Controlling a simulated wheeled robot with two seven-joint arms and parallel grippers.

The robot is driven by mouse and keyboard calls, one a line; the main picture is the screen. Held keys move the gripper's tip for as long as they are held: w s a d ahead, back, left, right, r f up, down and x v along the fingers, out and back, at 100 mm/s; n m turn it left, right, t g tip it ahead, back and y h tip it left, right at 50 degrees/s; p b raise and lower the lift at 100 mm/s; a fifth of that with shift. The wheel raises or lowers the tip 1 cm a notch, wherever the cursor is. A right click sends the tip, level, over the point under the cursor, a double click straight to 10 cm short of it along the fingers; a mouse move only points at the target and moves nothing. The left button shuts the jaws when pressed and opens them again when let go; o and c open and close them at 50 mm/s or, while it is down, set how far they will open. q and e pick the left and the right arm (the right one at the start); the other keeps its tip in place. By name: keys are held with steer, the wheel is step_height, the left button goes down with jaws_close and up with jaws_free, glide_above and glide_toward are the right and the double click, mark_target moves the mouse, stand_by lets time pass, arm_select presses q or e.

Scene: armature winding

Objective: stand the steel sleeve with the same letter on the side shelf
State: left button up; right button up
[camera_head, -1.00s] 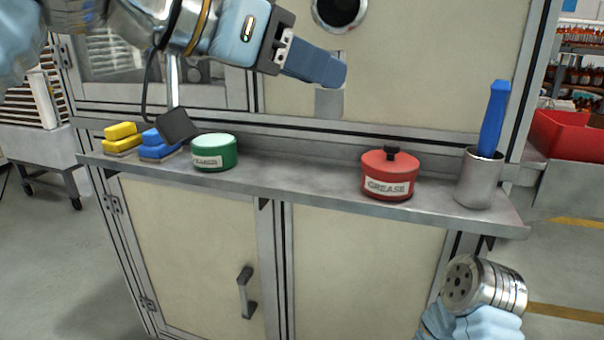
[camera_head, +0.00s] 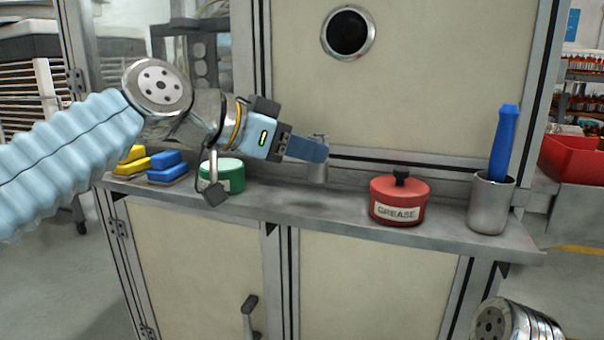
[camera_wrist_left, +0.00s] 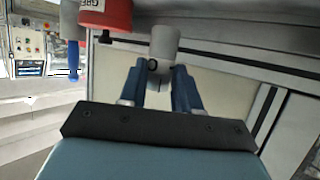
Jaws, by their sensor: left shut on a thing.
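A grey steel sleeve (camera_head: 318,171) is upright between the fingers of my left gripper (camera_head: 310,149), over the back part of the side shelf (camera_head: 330,215), between the green tin and the red pot. The wrist view also shows the sleeve (camera_wrist_left: 165,42) between the two blue fingers (camera_wrist_left: 160,80). I cannot tell whether its base touches the shelf. The fingers cover part of it, and no letter on it is readable. My right gripper is out of view; only a part of that arm shows at the lower right.
A green tin (camera_head: 229,178) stands left of the sleeve, behind my wrist. Yellow and blue blocks (camera_head: 167,168) lie farther left. A red grease pot (camera_head: 398,200) and a metal cup (camera_head: 490,205) with a blue-handled tool (camera_head: 504,140) stand right. The shelf between tin and pot is clear.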

arm_select(q)
steer(key=shift+w+f, duration=0.2)
steer(key=shift+f, duration=0.8)
steer(key=shift+w+f, duration=0.2)
steer(key=shift+f, duration=0.75)
steer(key=shift+f+b, duration=0.15)
steer(key=shift+b, duration=0.25)
steer(key=o, duration=1.1)
steer(key=shift+r, duration=0.25)
steer(key=v, duration=1.2)
steer(key=shift+b, duration=0.3)
